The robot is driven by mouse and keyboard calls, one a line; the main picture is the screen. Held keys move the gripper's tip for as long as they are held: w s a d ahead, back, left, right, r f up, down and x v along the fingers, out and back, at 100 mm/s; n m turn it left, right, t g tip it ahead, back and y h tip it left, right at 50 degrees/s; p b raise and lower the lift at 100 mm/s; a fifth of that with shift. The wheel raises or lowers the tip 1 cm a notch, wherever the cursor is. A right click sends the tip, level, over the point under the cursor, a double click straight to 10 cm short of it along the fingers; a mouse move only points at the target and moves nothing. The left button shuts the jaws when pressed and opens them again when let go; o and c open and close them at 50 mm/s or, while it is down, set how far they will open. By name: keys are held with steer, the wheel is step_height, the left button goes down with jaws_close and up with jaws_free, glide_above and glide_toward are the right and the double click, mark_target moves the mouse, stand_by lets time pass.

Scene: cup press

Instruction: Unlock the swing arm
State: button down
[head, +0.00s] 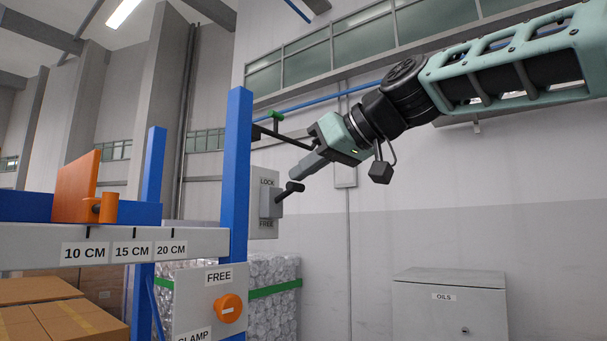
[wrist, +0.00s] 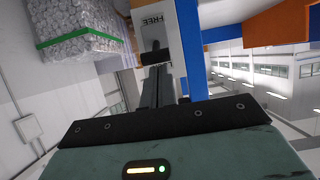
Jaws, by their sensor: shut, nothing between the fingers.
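A grey lock plate (head: 258,231) on the blue post has LOCK at its top and FREE at its bottom. Its black-knobbed lever (head: 294,187) sticks out to the right, with the knob nearer the height of LOCK. My gripper (head: 295,173) is shut and empty, its fingertips just above the knob; I cannot tell whether they touch. In the wrist view, my shut fingers (wrist: 156,70) point at the black lever knob (wrist: 155,56), with the FREE label beyond.
The blue post (head: 237,150) stands close left of my gripper. A grey panel with an orange knob (head: 228,308) is below, reading FREE and CLAMP. A scale rail (head: 40,247) with an orange stop (head: 75,188) lies left. A grey OILS cabinet (head: 448,305) stands right.

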steer(key=shift+f+b, duration=0.3)
steer(key=shift+b, duration=0.45)
steer(key=b, duration=0.2)
steer(key=f+t+y+b, duration=0.1)
steer(key=b, duration=0.2)
steer(key=f+b, duration=0.1)
steer(key=b, duration=0.1)
steer(key=shift+s+d+y, duration=0.25)
steer(key=shift+d+y, duration=0.1)
steer(key=shift+y, duration=0.05)
steer(key=f+t+y+b, duration=0.1)
steer(key=b, duration=0.6)
steer(key=f+t+y+b, duration=0.1)
steer(key=f+y+b, duration=0.1)
steer(key=b, duration=0.6)
steer(key=f+t+y+b, duration=0.1)
steer(key=t+y+b, duration=0.1)
steer(key=b, duration=0.6)
steer(key=shift+s+d+f, duration=0.25)
steer(key=shift+f+b, duration=0.2)
steer(key=shift+b, duration=0.6)
